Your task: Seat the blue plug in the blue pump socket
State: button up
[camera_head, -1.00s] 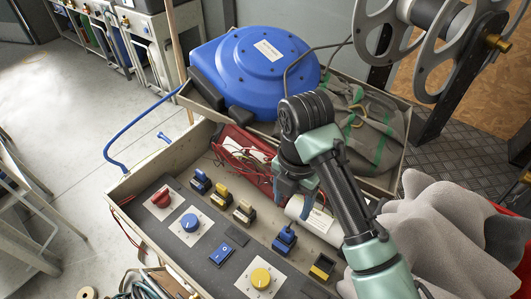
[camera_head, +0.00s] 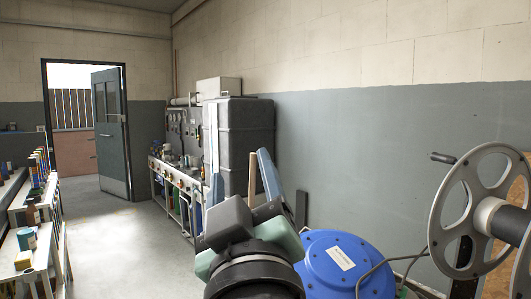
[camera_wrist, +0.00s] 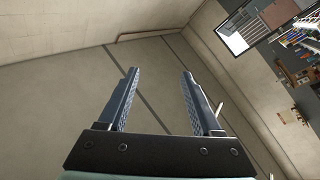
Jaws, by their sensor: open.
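My gripper (camera_head: 240,170) is raised in the head view, its two blue-grey fingers pointing up and apart. In the wrist view my gripper (camera_wrist: 159,73) is open, with nothing between the fingers. The blue plug and the blue pump socket are not in either view now; the control panel is out of frame.
A large grey metal reel (camera_head: 450,222) stands at the far right. A workbench (camera_head: 180,175) and an open door (camera_head: 112,130) are farther back. Floor (camera_head: 120,235) shows clear at left.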

jog(key=s+d+r+m+t+h, duration=0.3)
jog(key=s+r+m+t, duration=0.2)
jog(key=s+r+m, duration=0.2)
jog(key=s+r, duration=0.2)
jog(key=s, duration=0.2)
jog(key=shift+s+m+t, duration=0.2)
jog(key=shift+m+t, duration=0.1)
jog(key=shift+m, duration=0.1)
jog(key=shift+a, duration=0.1)
